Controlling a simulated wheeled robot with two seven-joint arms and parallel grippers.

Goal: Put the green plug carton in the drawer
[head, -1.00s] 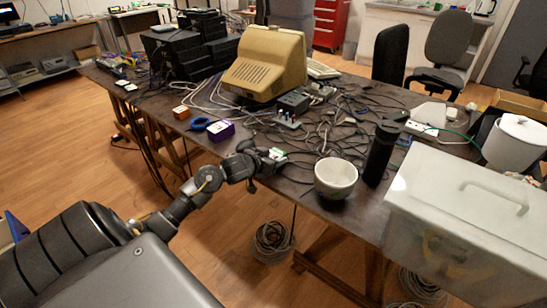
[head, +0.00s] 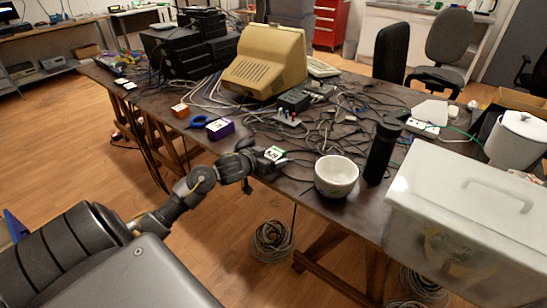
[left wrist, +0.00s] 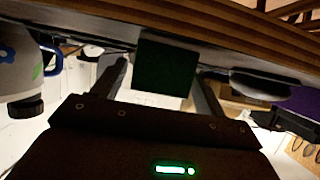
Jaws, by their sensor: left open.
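The green plug carton (head: 274,154), small with a white and green label on top, sits near the front edge of the dark table. My left gripper (head: 262,160) is open at the carton's left side in the head view. In the left wrist view the carton shows as a dark green face (left wrist: 167,66) between the two spread fingers (left wrist: 160,85). I cannot tell whether either finger touches it. No open drawer can be made out. My right gripper is not in view.
A purple box (head: 220,129), an orange box (head: 180,111) and blue tape (head: 199,121) lie to the left. A white bowl (head: 336,177), a black bottle (head: 382,150) and a lidded white bin (head: 470,215) stand to the right. Cables (head: 340,125) clutter the table behind.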

